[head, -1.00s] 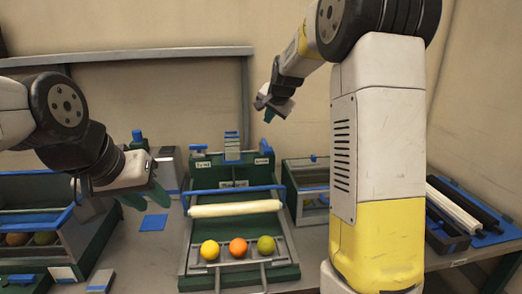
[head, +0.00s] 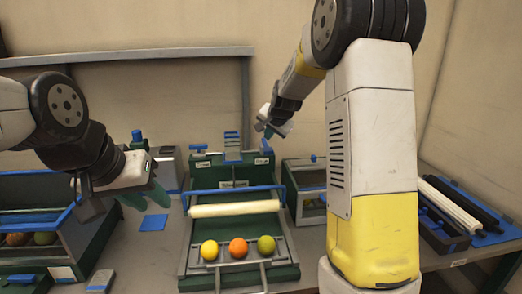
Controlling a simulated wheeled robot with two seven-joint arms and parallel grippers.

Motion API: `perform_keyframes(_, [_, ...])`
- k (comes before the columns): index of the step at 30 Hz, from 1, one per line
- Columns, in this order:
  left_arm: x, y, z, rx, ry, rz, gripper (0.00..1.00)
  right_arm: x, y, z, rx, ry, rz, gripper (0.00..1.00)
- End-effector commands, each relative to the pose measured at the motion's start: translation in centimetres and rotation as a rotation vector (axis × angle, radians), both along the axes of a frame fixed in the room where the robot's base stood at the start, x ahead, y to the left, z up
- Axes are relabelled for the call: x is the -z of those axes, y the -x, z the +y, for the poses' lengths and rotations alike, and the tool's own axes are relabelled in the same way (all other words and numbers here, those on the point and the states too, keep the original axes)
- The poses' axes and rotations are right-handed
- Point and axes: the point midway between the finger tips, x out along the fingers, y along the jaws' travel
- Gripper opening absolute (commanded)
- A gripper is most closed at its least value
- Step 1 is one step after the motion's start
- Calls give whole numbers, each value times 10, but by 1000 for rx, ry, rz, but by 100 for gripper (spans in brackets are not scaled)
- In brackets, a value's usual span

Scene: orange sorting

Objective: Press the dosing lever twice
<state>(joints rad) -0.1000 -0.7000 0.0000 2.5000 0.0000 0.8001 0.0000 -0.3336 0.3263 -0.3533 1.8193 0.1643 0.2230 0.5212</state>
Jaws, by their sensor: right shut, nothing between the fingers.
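A green machine with a white roller (head: 235,209) stands in the middle of the table in the head view. At its back are a left blue lever (head: 198,148) and a right blue lever (head: 266,147), each by a small white label. I cannot read which one is the dosing lever. My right gripper (head: 268,133) is shut and empty, pointing down just above the right blue lever; I cannot tell whether it touches. My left gripper (head: 146,197) hangs at the left, its teal fingers apart and empty.
A yellow fruit (head: 209,250), an orange (head: 238,248) and a green fruit (head: 266,245) lie in a row at the machine's front. A green bin (head: 92,245) with fruit stands at the left. A glass-sided box (head: 308,186) stands close right of the machine.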

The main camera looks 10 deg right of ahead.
Motion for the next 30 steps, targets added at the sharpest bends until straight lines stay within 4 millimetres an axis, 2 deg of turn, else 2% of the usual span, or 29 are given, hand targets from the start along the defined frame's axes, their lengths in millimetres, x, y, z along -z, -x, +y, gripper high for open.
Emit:
perform_keyframes(7, [0,0,0,0,0,0,34,17,0,0,0,0,0,0])
perform_keyframes(30, [0,0,0,0,0,0,34,18,0,0,0,0,-1,0])
